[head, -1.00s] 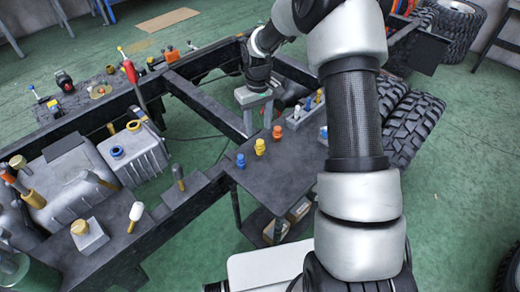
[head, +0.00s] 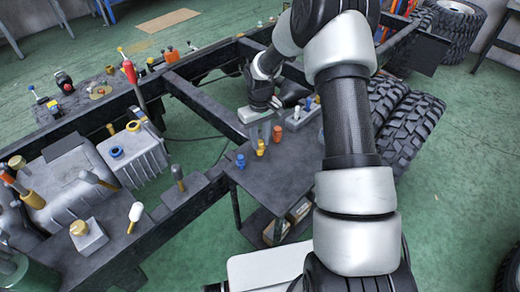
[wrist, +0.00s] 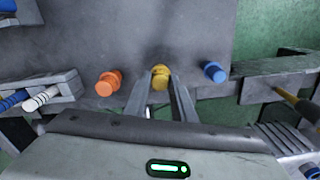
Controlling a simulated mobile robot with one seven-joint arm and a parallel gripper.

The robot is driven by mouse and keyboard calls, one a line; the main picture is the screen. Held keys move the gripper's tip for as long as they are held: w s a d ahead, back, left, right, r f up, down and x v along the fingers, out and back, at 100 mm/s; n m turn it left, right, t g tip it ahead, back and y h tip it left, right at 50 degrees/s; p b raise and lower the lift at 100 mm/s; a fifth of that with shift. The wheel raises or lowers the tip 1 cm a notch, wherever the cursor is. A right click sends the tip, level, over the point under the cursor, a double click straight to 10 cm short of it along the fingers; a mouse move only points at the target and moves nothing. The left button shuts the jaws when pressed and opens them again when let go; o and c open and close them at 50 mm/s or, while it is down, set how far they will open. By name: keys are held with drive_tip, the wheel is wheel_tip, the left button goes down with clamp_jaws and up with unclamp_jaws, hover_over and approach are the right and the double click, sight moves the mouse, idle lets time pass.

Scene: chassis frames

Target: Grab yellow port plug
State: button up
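The yellow port plug (head: 260,147) stands on the dark table plate (head: 280,170), between a blue plug (head: 240,160) and an orange plug (head: 277,133). In the wrist view the yellow plug (wrist: 160,77) shows at the tips of my gripper (wrist: 162,82), with one finger on each side. My gripper is open. In the head view my gripper (head: 260,134) is just behind the yellow plug. I cannot tell whether the fingers touch it.
In the wrist view the orange plug (wrist: 108,83) is close on the left and the blue plug (wrist: 214,72) on the right. A grey block with blue and white pegs (wrist: 45,97) lies farther left. The plate beyond the plugs is clear.

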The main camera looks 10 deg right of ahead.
clamp_jaws()
